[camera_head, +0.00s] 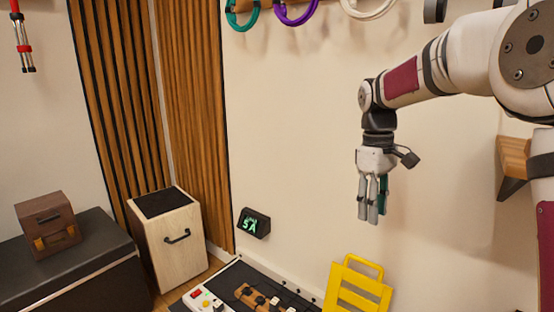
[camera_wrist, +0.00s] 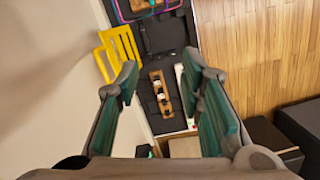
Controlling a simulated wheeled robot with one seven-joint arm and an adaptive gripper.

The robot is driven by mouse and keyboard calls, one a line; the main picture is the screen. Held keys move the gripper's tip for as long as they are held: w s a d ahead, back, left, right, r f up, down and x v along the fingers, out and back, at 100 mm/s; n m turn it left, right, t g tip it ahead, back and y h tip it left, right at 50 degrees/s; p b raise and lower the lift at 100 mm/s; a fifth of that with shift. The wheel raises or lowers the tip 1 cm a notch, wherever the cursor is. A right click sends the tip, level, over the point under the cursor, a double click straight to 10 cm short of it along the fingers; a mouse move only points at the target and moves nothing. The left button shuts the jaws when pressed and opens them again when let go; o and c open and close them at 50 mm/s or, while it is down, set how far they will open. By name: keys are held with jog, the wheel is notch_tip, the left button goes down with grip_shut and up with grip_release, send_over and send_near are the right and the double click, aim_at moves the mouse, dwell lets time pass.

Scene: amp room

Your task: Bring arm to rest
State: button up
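My gripper (camera_head: 371,200) hangs at the end of my arm on the right of the head view, fingers pointing down, in the air in front of the cream wall. In the wrist view my gripper (camera_wrist: 163,90) shows two fingers with teal pads, spread apart with a clear gap. Nothing is between the fingers. Below, through the gap, the wrist view shows a wooden block with knobs (camera_wrist: 160,94) on a dark surface. My gripper touches nothing that I can see.
A yellow slatted object (camera_head: 358,290) stands below my gripper. A pedal board (camera_head: 240,290) is at the bottom, with a black display (camera_head: 254,223) behind it. A pale wooden cabinet (camera_head: 170,240) and a brown box (camera_head: 47,225) are left. Coiled cables (camera_head: 296,12) hang above. A wooden shelf (camera_head: 514,160) is right.

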jog(key=s+a+r+m, duration=0.15)
jog(key=s+r, duration=0.35)
jog(key=s, duration=0.7)
jog(key=s+a+f+m+t, duration=0.1)
jog(key=s+f+m, duration=0.2)
jog(key=s, duration=1.1)
jog(key=s+f+m+t, duration=0.1)
jog(key=s+f+m, duration=0.2)
jog(key=s, duration=1.1)
notch_tip(320, 180, up, 33)
jog(key=t+p, duration=0.3)
jog(key=p, duration=2.7)
jog(key=shift+f+t+y, duration=0.15)
jog(key=shift+t+y, duration=0.15)
jog(key=shift+w+d+f, duration=0.1)
jog(key=shift+w+f, duration=0.05)
